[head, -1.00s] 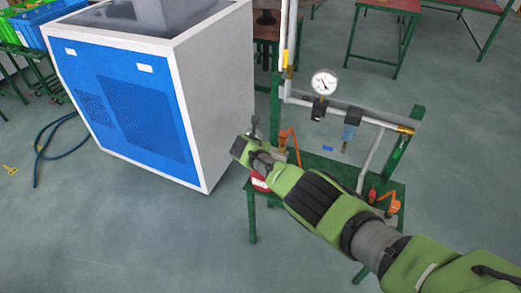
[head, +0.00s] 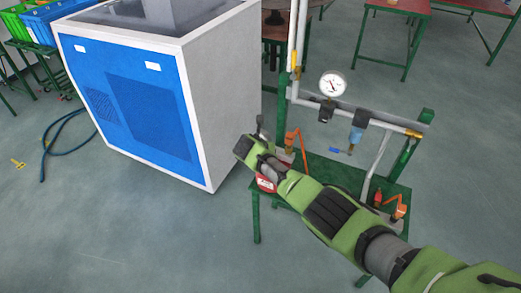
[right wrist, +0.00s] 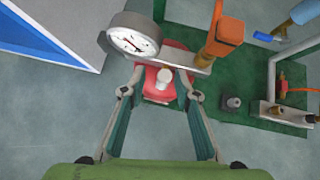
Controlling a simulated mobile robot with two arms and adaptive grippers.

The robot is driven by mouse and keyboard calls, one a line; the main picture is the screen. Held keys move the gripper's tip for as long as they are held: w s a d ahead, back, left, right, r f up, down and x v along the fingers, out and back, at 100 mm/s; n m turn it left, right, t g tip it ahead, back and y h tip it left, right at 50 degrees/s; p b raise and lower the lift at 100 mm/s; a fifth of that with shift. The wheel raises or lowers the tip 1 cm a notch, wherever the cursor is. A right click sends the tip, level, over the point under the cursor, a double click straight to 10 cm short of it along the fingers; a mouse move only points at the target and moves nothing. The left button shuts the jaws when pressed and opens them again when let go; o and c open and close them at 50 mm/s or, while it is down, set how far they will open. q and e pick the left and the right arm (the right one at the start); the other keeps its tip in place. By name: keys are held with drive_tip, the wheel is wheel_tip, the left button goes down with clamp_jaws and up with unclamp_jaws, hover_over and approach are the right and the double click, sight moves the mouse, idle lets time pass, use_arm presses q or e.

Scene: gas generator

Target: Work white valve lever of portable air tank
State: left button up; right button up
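The red portable air tank (head: 267,184) stands on the green stand, partly hidden behind my right arm in the head view. In the right wrist view the red tank (right wrist: 172,58) lies ahead, with its white valve lever (right wrist: 163,82) on top. My right gripper (right wrist: 162,76) is open, one finger on each side of the lever. I see gaps between the fingers and the lever. A round white gauge (right wrist: 134,41) is close beside the left finger. In the head view my arm hides the lever and fingertips. My left gripper is not in view.
The green stand (head: 338,175) carries pipes, another gauge (head: 332,84) and orange-handled valves, one (right wrist: 226,34) close to the right finger. A large blue and white cabinet (head: 150,110) stands left of the stand. The floor in front is clear.

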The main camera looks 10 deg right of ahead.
drive_tip(key=v, duration=1)
drive_tip(key=shift+s, duration=0.15)
drive_tip(key=s+d+f+m+g+y+b, duration=0.15)
drive_tip(key=s+f+m, duration=0.35)
drive_tip(key=s+f, duration=0.5)
drive_tip(key=s+d+f+m+g+y, duration=0.15)
drive_tip(key=s+f+m, duration=0.3)
drive_tip(key=f, duration=1.05)
drive_tip(key=s+d+f+m+g+b, duration=0.1)
drive_tip(key=s+d+f+m, duration=0.25)
drive_tip(key=s+f, duration=0.7)
drive_tip(key=s+d+f+m+g, duration=0.1)
drive_tip(key=s+f+m, duration=0.4)
drive_tip(key=s, duration=0.7)
drive_tip(key=s+d+f+m+g+b, duration=0.1)
drive_tip(key=s+d+f+m, duration=0.3)
drive_tip(key=s+f, duration=0.3)
drive_tip(key=s+d+f+m+g+b, duration=0.1)
drive_tip(key=s+f+m, duration=0.5)
drive_tip(key=s, duration=1.1)
drive_tip(key=shift+d+m+y, duration=0.3)
drive_tip(key=shift+d+y, duration=0.1)
drive_tip(key=shift+d, duration=0.3)
